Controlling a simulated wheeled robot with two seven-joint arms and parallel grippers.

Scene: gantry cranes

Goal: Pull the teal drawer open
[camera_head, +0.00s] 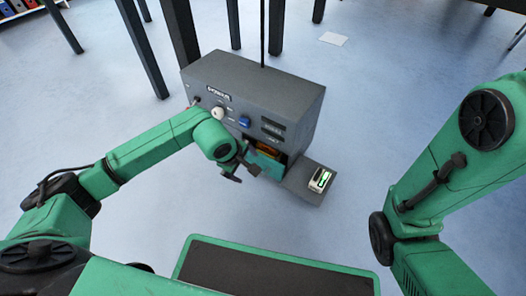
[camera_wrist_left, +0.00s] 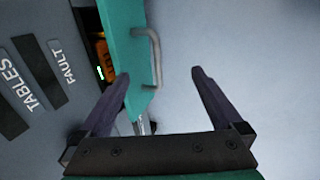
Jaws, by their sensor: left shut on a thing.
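The teal drawer (camera_head: 267,161) is in the lower front of a grey cabinet (camera_head: 262,90). It stands partly out, with an orange thing (camera_head: 268,148) showing inside. In the left wrist view the teal drawer front (camera_wrist_left: 122,45) runs upright and carries a pale bar handle (camera_wrist_left: 157,60). My left gripper (camera_head: 243,174) is at the drawer front.
A small white device with a green screen (camera_head: 320,180) sits on a grey ledge (camera_head: 303,190) right of the drawer. The cabinet face has knobs and labels. Dark table legs (camera_head: 140,50) stand behind. The blue floor in front of the drawer is clear.

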